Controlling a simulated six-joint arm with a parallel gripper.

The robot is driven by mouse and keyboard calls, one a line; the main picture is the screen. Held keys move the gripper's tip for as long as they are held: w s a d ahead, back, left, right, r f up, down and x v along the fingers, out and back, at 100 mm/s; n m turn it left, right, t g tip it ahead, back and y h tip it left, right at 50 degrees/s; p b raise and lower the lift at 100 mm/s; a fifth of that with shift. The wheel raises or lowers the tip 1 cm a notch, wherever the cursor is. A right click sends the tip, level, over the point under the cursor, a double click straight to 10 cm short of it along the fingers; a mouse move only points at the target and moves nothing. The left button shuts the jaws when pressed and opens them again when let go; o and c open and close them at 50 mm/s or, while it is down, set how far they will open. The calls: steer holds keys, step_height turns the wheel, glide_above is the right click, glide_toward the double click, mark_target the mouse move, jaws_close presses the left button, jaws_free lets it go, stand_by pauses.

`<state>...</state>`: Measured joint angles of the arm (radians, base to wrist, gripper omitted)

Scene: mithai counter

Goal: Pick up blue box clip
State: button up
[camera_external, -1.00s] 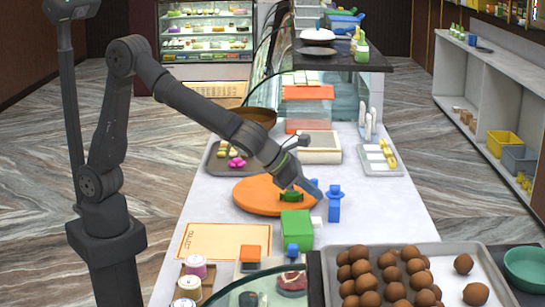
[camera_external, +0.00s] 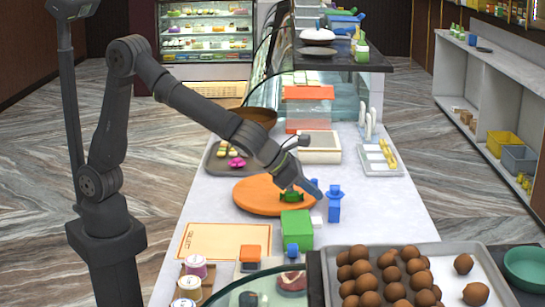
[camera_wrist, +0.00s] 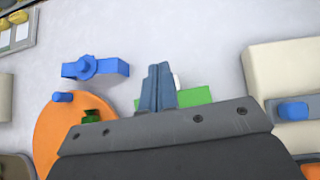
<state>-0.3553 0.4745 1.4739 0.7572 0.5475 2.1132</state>
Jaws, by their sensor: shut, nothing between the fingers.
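The blue clip (camera_external: 334,203), which has a round middle and two side arms in the wrist view (camera_wrist: 95,67), lies on the pale counter just right of the orange round board. My gripper (camera_external: 318,194) is low over the counter, beside the clip on its left in the external view. In the wrist view my gripper's grey-blue fingers (camera_wrist: 157,86) are together and empty. The clip lies to the upper left of them, apart from them.
The orange round board (camera_external: 250,196) holds a green piece (camera_external: 291,196). A green box (camera_external: 296,230) stands in front of it, partly behind my fingers in the wrist view (camera_wrist: 190,96). A tray (camera_external: 371,252) of brown balls is at the front right. The counter around the clip's right is clear.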

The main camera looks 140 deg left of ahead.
steer(key=o, duration=1)
steer(key=shift+o, duration=0.2)
steer(key=shift+a+r+n, duration=0.15)
steer(key=shift+a+n, duration=0.35)
steer(key=shift+n, duration=0.2)
steer(key=s+a+r+n+g, duration=0.1)
steer(key=a+r+n+g, duration=0.15)
steer(key=a+n, duration=0.75)
step_height(320, 180, up, 5)
steer(key=m+g+h, duration=0.4)
steer(key=m+h, duration=0.3)
steer(key=m, duration=2.4)
glide_above(335, 188)
steer(key=f, duration=1.1)
steer(key=shift+s+d+f, duration=0.15)
steer(key=shift+s+f, duration=0.15)
steer(key=shift+w+a+f, duration=0.1)
steer(key=shift+w+f, duration=0.05)
steer(key=shift+f, duration=1.4)
steer(key=shift+w+a+f, duration=0.1)
steer(key=shift+f, duration=1.4)
